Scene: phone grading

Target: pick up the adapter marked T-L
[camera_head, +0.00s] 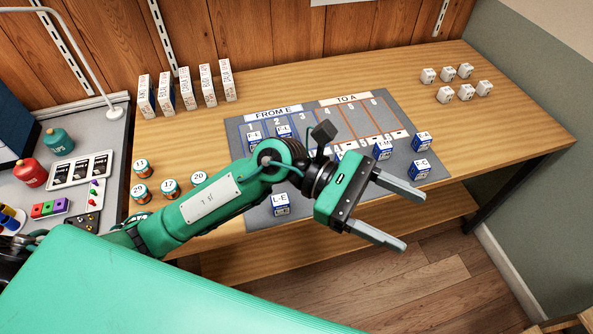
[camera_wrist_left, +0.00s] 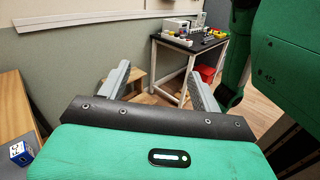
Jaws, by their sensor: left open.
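Several small blue-and-white marked blocks stand on and around a grey mat (camera_head: 262,215). I can read L-E on the front block (camera_head: 281,204), and what looks like T-M (camera_head: 383,150), F-C (camera_head: 421,169) and E-A (camera_head: 421,141) on others. Some blocks are partly behind my left arm. I cannot make out a T-L mark on any of them. My left gripper (camera_head: 414,222) is open and empty, in front of the mat's right part, its fingers pointing right. In the wrist view the left gripper (camera_wrist_left: 158,76) has nothing between its fingers; a block (camera_wrist_left: 19,152) shows at lower left.
Several white cubes (camera_head: 466,92) stand at the table's back right, their marks unreadable. Upright boxes (camera_head: 187,90) stand at the back left, and numbered tins (camera_head: 169,187) left of the mat. A dark-topped bench (camera_wrist_left: 192,46) shows beyond in the wrist view. Bare wood (camera_head: 500,125) lies right of the mat.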

